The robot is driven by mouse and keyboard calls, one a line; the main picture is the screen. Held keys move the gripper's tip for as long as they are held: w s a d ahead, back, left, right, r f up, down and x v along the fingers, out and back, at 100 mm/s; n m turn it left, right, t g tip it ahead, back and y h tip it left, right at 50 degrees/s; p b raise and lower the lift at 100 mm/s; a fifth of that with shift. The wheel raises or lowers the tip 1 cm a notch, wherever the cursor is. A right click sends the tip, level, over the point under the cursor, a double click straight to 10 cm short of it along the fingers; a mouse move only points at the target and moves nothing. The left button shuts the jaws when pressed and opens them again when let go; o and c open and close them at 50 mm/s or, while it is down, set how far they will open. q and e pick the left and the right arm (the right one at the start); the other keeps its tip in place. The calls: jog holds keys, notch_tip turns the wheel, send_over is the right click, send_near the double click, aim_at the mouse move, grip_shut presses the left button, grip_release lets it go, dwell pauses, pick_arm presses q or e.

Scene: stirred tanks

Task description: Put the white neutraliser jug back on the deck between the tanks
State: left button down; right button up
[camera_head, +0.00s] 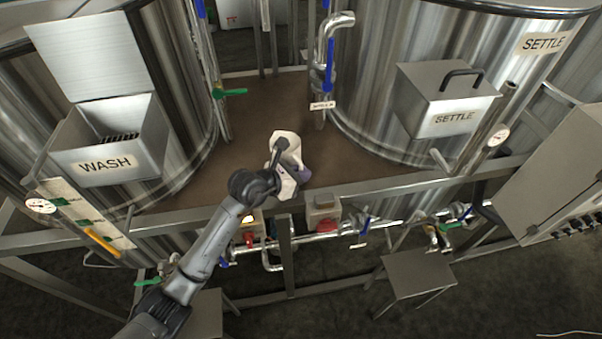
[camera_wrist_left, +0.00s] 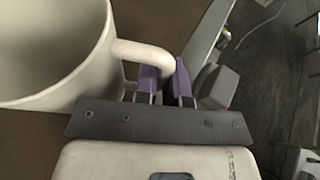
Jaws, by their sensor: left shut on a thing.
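The white jug (camera_wrist_left: 60,50) is at the left of the left wrist view, its open mouth towards the camera and its handle (camera_wrist_left: 145,52) reaching right. My left gripper (camera_wrist_left: 162,82) has its purple fingers shut on that handle. In the head view my left gripper (camera_head: 301,174) is over the front part of the brown deck (camera_head: 250,115), between the two tanks. White shapes of jug (camera_head: 288,142) and hand overlap there, partly hidden by my wrist. I cannot tell whether the jug's base touches the deck. My right gripper is not in view.
The WASH tank (camera_head: 185,90) stands left and the SETTLE tank (camera_head: 385,60) right. A pipe with a blue-handled valve (camera_head: 328,70) rises behind the gripper. A metal rail (camera_head: 390,189) edges the deck in front. The deck's middle and back look clear.

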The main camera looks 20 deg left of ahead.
pick_arm(q)
jog(key=shift+f, duration=0.15)
jog(key=c, duration=1.2)
grip_release()
jog(key=shift+r, duration=0.2)
jog(key=v, duration=1.2)
